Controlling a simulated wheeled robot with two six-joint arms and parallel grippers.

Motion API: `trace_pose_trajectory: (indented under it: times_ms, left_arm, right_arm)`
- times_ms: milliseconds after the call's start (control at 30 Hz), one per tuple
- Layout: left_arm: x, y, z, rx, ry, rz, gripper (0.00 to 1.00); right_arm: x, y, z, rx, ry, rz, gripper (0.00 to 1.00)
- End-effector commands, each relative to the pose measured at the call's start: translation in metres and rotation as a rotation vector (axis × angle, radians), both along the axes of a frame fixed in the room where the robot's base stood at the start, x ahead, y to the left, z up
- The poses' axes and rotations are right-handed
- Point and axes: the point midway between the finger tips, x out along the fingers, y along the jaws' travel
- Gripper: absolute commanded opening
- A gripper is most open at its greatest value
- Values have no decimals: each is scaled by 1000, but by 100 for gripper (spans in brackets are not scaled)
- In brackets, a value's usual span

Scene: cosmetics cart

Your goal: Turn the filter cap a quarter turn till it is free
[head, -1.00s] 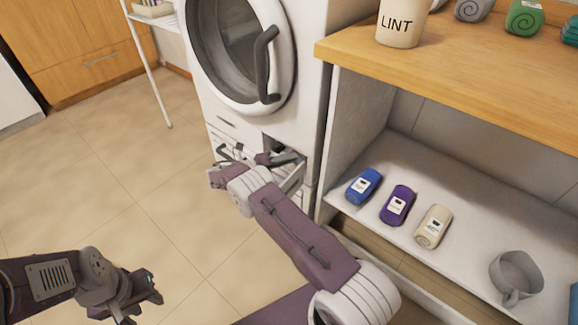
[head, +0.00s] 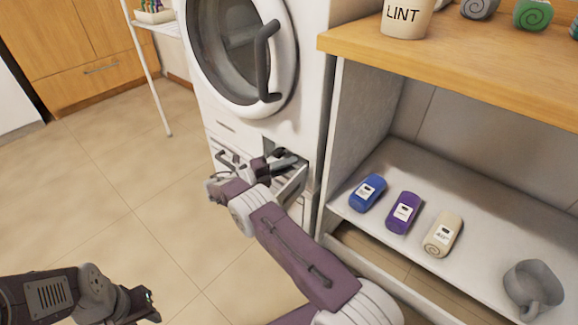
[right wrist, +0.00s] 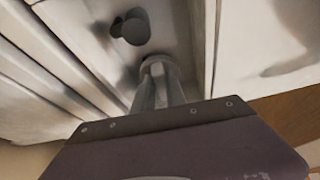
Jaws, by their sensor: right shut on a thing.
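The white washing machine (head: 225,130) has an open recess low on its front, with a pale flap (head: 292,188) hanging below it. My right gripper (head: 290,159) reaches into this recess. In the right wrist view its fingers (right wrist: 159,82) are close together, shut on a round grey cap (right wrist: 158,62) at their tips. The fingers hide most of the cap, so its turn angle cannot be told. A dark round knob (right wrist: 132,29) sits just beyond, up and left of the fingers and apart from them. My left gripper (head: 148,304) hangs over the floor at lower left, far from the machine; its jaws are unclear.
The tiled floor (head: 130,190) left of the machine is clear.

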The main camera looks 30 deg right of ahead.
Motion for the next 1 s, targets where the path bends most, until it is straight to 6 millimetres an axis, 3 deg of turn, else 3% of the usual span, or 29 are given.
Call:
trace_pose_trajectory:
  times_ms: [200,233,300,667,900,1000]
  left_arm:
    - [0,0,0,0,0,0,36]
    - [0,0,0,0,0,0,36]
    - [0,0,0,0,0,0,36]
    - [0,0,2,0,0,0,36]
    - [0,0,5,0,0,0,36]
    - [0,0,-9,0,0,0,36]
  right_arm:
    - [1,0,0,1,-2,4,0]
    - [1,0,0,1,-2,4,22]
    - [1,0,0,1,-2,4,38]
    - [1,4,1,1,-2,2,38]
    - [1,45,0,2,-5,6,38]
    - [1,65,-5,2,-6,6,38]
